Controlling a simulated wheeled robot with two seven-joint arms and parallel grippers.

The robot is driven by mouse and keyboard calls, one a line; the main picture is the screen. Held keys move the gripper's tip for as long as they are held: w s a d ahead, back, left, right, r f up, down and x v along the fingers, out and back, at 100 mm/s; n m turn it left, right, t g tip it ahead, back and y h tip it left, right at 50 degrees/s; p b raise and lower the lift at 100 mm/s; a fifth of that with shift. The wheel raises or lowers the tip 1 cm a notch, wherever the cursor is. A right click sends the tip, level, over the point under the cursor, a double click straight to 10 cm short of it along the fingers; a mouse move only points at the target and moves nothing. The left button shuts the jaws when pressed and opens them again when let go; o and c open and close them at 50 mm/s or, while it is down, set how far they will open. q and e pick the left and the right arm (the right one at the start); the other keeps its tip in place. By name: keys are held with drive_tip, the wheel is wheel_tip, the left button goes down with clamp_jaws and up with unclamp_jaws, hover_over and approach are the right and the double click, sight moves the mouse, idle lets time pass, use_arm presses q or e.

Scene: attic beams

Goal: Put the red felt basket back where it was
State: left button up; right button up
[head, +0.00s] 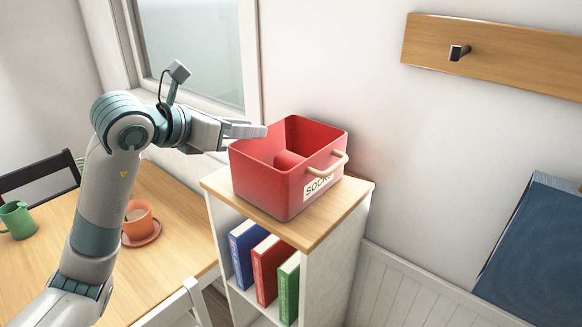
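The red felt basket (262,183) stands upright on the wooden top of a small white shelf unit (218,186). It has a tan handle (328,164) and a white label, partly hidden by the handle, on its right-hand side. A rounded red thing (289,159) shows inside it. My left gripper (262,131) reaches in from the left, its fingertips at the basket's back left rim. I cannot tell whether it touches the rim or whether its fingers are apart. Any handle on that side is hidden. My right gripper is not in view.
Blue, red and green binders (266,268) stand in the shelf below. A wooden table (180,215) at left holds an orange cup (138,220) on a saucer and a green mug (17,220). A wall board with a dark hook (459,52) hangs upper right. A dark blue object (540,250) is at right.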

use_arm(q)
drive_tip(key=shift+w+d+f+p, duration=0.15)
drive_tip(key=shift+w+d+p, duration=0.25)
drive_tip(key=shift+w+p, duration=0.15)
drive_tip(key=p+x, duration=0.1)
drive_tip(key=x, duration=0.2)
drive_tip(key=shift+p, duration=0.35)
drive_tip(key=shift+w+d+f, duration=0.25)
drive_tip(key=shift+w+f, duration=0.05)
clamp_jaws()
idle(0.9)
